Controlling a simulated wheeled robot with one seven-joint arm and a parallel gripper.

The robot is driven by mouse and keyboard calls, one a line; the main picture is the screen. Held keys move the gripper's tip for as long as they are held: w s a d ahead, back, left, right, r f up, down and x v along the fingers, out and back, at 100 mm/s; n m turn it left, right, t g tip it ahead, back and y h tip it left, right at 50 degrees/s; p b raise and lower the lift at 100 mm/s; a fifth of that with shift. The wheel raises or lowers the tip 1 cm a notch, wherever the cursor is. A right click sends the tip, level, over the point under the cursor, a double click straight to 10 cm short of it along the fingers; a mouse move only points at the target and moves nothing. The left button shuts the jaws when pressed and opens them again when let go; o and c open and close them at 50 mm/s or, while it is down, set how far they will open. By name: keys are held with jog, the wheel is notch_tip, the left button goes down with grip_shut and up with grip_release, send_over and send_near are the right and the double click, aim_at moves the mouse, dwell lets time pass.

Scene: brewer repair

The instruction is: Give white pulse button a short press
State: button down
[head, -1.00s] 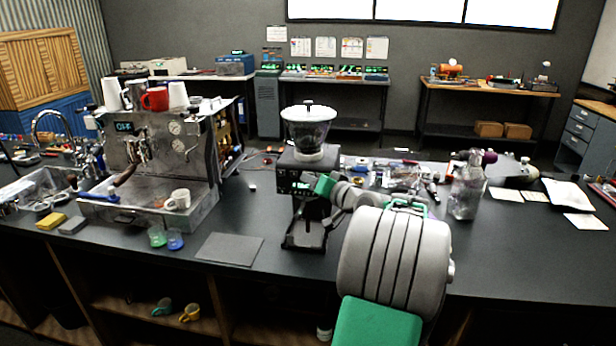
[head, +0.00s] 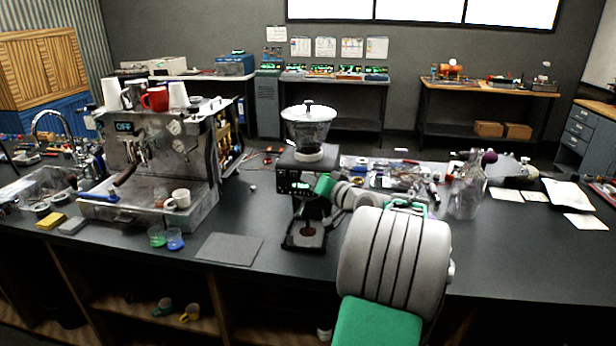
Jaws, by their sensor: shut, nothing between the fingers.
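The coffee grinder (head: 288,160) stands upright on the dark counter, with a clear hopper (head: 308,125) on top and a small lit display (head: 299,187) on its front. My gripper (head: 314,190) is shut and holds nothing. It is at the right part of the grinder's front, beside the display. The white pulse button cannot be made out; my gripper covers that part of the front. Whether the fingertips touch it cannot be told. Brown grounds (head: 308,231) lie in the grinder's lower tray (head: 292,242).
An espresso machine (head: 207,197) with cups on top stands to the left. A grey mat (head: 229,249) lies between it and the grinder. A glass bottle (head: 467,190) and loose tools are to the right. My arm covers the counter's front right of the grinder.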

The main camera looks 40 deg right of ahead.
dwell(0.6)
jog(key=shift+s+a+b, duration=0.45)
jog(key=shift+a, duration=0.15)
jog(key=s+a+b, duration=0.1)
jog(key=a, duration=0.1)
jog(key=s+a+b, duration=0.1)
jog(key=s+a, duration=0.1)
dwell(0.3)
